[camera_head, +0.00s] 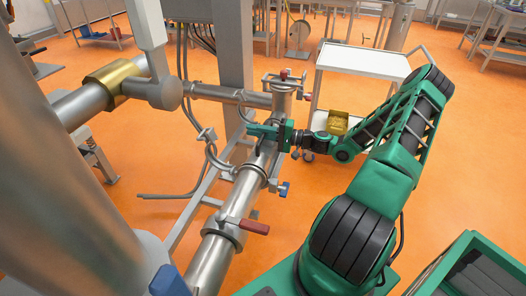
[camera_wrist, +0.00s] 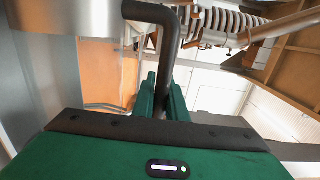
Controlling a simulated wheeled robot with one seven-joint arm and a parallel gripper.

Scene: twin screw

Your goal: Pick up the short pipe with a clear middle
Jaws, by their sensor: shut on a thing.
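My gripper (camera_head: 266,131) reaches left from the green arm, over the metal pipework near the middle of the head view. In the wrist view its two green fingers (camera_wrist: 162,90) are shut on a dark grey bent pipe (camera_wrist: 168,48). This pipe runs up from between the fingers and bends left at the top of the view. Its lower part is hidden by the fingers and gripper body. I see no clear middle on the part that shows, so I cannot tell if it is the short pipe.
A steel pipe (camera_head: 239,193) with a red-handled valve (camera_head: 255,226) runs below my gripper. A short upright pipe piece (camera_head: 282,101) stands just behind it. A white-topped cart (camera_head: 362,61) stands behind my arm. Open orange floor (camera_head: 470,130) lies to the right.

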